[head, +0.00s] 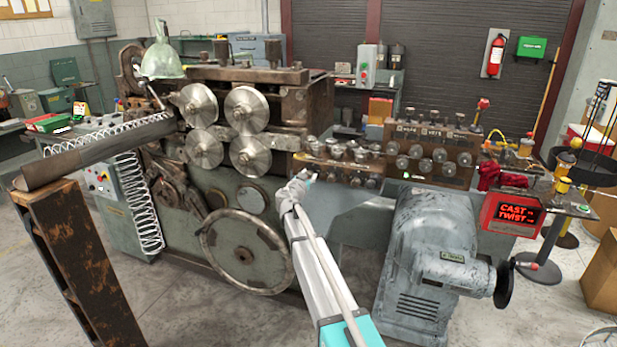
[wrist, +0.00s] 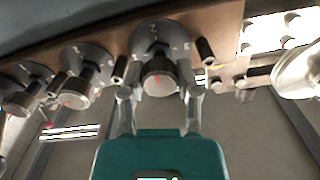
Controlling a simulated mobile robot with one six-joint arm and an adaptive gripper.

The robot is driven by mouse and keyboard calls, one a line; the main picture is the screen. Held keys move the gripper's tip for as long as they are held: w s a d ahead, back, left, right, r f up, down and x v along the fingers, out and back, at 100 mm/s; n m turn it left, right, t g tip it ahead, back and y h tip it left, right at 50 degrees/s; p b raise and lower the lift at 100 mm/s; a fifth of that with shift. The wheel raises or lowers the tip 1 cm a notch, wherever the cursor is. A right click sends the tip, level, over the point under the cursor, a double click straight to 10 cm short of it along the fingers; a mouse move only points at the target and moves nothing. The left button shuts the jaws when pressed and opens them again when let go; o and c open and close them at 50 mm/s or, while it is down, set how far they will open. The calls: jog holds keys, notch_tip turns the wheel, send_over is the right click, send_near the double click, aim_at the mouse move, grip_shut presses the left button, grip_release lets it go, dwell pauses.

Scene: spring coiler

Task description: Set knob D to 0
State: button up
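In the wrist view a round metal knob (wrist: 160,79) with a red mark sits in front of a dark dial plate (wrist: 152,31) with pale markings. My gripper (wrist: 159,92) has its two fingers on either side of this knob, with a visible gap at each side; it is open. Contact is not seen. I cannot read a letter that names this knob as D. In the head view my gripper (head: 305,177) is at the left end of the brown knob panel (head: 335,166), and the knob between its fingers is too small to make out.
Two similar knobs with red marks, a middle one (wrist: 75,90) and a far-left one (wrist: 18,100), stand to the left in the wrist view. Short dark pegs (wrist: 205,50) stick out beside the dials. In the head view a large handwheel (head: 245,253) and a grey motor housing (head: 432,250) flank my arm.

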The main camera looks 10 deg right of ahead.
grip_shut()
